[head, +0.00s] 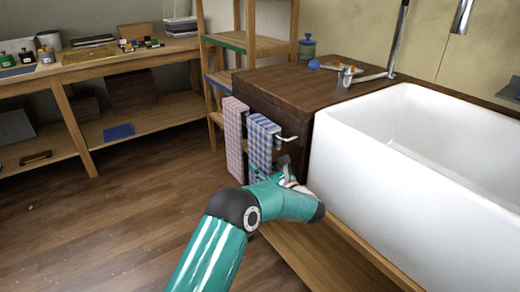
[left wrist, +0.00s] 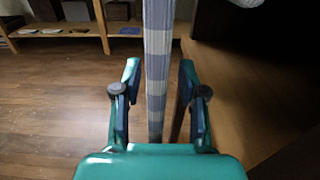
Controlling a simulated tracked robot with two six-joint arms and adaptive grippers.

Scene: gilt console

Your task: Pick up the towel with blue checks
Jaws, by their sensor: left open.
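The towel with blue checks (head: 261,143) hangs from a metal rail on the side of the dark wooden counter in the head view. A red-checked towel (head: 235,136) hangs to its left. In the left wrist view the blue-checked towel (left wrist: 157,70) hangs edge-on between the two fingers of my left gripper (left wrist: 158,75), which is open. In the head view my left gripper (head: 277,170) is at the lower part of the towel, partly hidden by my own arm. I cannot tell from the views whether a finger touches the cloth. My right gripper is not in view.
The dark counter (head: 290,86) holds a blue-lidded jar (head: 307,48) and small items. A white sink (head: 420,150) stands to the right. A wooden shelf (head: 245,44) and workbench (head: 130,55) stand behind. The wooden floor (head: 110,210) at left is clear.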

